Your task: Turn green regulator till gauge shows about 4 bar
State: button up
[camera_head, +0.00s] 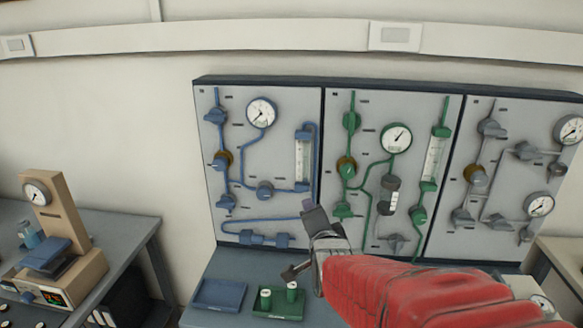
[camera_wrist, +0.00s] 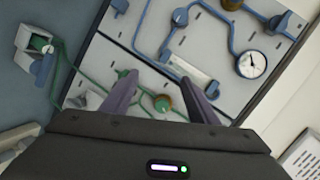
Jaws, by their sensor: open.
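The green panel (camera_head: 372,236) is the middle one of three on the wall. Its regulator (camera_head: 346,166), a brass-coloured round knob with green, sits at the panel's left side. The green line's round gauge (camera_head: 397,138) is up and right of it. The needle points to the upper right; the numbers are too small to read. My gripper (camera_head: 304,246) is open and empty, below and left of the regulator, in front of the panels' lower edge. In the wrist view, the regulator (camera_wrist: 162,103) shows between the fingers of the gripper (camera_wrist: 158,79), apart from them.
The blue panel (camera_head: 283,160) is on the left and the grey panel (camera_head: 498,108) on the right. A blue tray (camera_head: 219,295) and a green tray (camera_head: 279,313) with small green containers (camera_head: 291,287) lie on the bench below. A bench with a brown device (camera_head: 58,215) stands at left.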

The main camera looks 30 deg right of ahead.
jog(key=s+a+f+n+g+y, duration=0.2)
jog(key=s+a+n+g+y, duration=0.3)
jog(key=s+a+n, duration=1.3)
jog(key=s+g, duration=0.1)
jog(key=g, duration=0.1)
jog(key=shift+a+f+g+y, duration=0.25)
jog(key=shift+a+g+y, duration=0.05)
jog(key=shift+c, duration=0.4)
